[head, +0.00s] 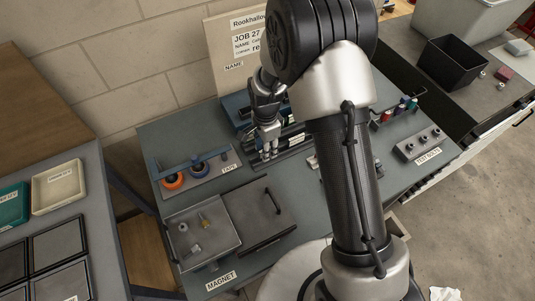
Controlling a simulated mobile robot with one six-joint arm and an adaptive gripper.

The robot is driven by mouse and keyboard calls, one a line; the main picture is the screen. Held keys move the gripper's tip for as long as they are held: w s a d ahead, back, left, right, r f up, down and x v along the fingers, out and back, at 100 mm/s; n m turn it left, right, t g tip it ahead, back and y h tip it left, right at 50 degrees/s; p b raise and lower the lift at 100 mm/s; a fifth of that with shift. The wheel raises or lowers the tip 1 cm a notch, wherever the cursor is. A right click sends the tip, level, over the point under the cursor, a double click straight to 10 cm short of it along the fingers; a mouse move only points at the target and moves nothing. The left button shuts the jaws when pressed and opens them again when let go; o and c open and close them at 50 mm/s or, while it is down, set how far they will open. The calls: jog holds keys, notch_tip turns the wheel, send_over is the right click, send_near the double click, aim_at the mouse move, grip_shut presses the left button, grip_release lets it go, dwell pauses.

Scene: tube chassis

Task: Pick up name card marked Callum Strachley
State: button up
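A pale board (222,50) stands at the back of the grey-green table, with printed labels partly hidden by my arm. Its readable words include "JOB 27" and "NAME", with the name cut off after a few letters. I cannot pick out a card that reads Callum Strachley. My gripper (269,151) points down in front of the board, over a dark rack (288,141) with pale strips in it. The fingers are small here, and I cannot tell whether they are apart or hold anything. A small pale piece (313,162) lies beside my arm, its text unreadable.
A metal tray (200,240) with small parts is at the front left. A test-bolts block (420,145) and a black bin (452,65) are to the right. My arm hides the table's middle.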

jog(key=shift+f, duration=0.4)
jog(key=shift+c, duration=0.4)
grip_shut()
